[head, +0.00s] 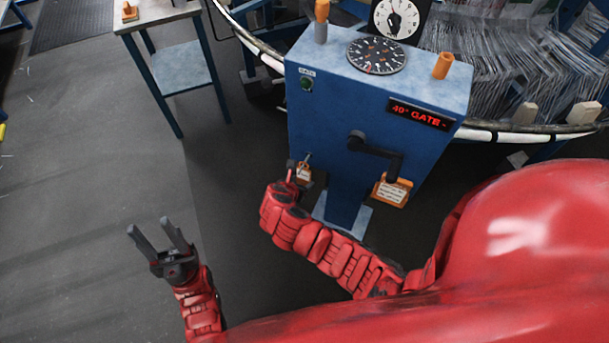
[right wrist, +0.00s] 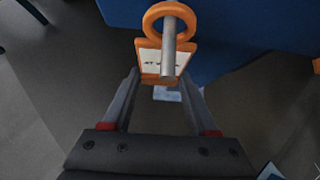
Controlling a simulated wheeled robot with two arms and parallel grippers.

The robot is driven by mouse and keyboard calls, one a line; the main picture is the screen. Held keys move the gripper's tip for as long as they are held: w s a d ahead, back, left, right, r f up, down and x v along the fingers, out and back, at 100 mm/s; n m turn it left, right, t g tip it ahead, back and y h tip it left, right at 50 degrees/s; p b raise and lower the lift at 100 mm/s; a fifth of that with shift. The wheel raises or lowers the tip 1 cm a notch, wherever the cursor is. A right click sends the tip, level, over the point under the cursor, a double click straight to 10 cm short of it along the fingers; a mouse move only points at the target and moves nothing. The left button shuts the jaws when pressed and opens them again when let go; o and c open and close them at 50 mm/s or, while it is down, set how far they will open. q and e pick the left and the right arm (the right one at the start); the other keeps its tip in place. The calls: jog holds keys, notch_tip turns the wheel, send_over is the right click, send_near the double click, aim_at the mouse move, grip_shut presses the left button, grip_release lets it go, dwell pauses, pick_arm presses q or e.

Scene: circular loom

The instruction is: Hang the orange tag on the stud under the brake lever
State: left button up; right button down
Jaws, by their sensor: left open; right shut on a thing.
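The orange tag (right wrist: 150,62) has a ring at its top and a pale printed face. My right gripper (right wrist: 160,75) is shut on its lower part. The grey metal stud (right wrist: 168,55) runs toward the camera in front of the ring and face; its far end lines up with the ring's hole. I cannot tell for sure whether it passes through. In the head view the tag (head: 304,174) is at the blue console's lower left front, partly hidden by my right gripper (head: 298,168). My left gripper (head: 158,234) is open and empty, over the floor.
The blue console (head: 330,105) bears a black crank (head: 378,146), a second orange-edged card (head: 392,191) below it, a dial (head: 376,55) and orange-topped levers. A small table (head: 160,12) stands at the upper left.

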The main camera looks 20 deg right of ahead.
jog(key=shift+s+a+r, duration=0.15)
jog(key=shift+s+a, duration=0.05)
jog(key=shift+s, duration=0.05)
jog(key=shift+a, duration=0.1)
jog(key=s+a, duration=0.3)
jog(key=shift+s+a+r, duration=0.1)
jog(key=shift+s+r, duration=0.2)
dwell(0.5)
